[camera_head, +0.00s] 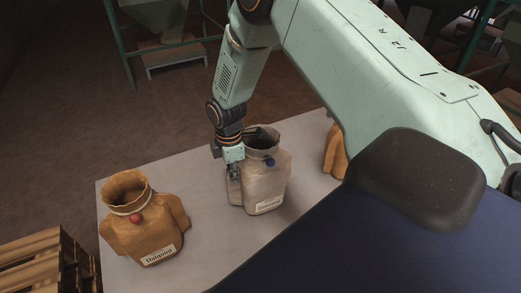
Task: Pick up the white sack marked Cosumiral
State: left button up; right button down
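A whitish, open-topped sack (270,187) stands upright on the pale table, with a blue round tag at its neck and a small label low on its front. The label is too small to read. My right gripper (234,174) points down at the sack's upper left side, very close to it or touching it. Its fingers are small and dark against the sack, so I cannot tell whether they are open or shut on it. My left gripper is not in view.
The pale table (205,195) also holds a brown sack (170,228) with a red tag at left. Another brown sack (333,152) is partly hidden behind my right arm. A wooden pallet (40,262) lies at lower left; a hopper on a green frame (170,48) stands behind.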

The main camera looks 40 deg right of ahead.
jog(key=shift+s+a+r, duration=0.15)
jog(key=shift+s+r, duration=0.05)
jog(key=shift+s, duration=0.05)
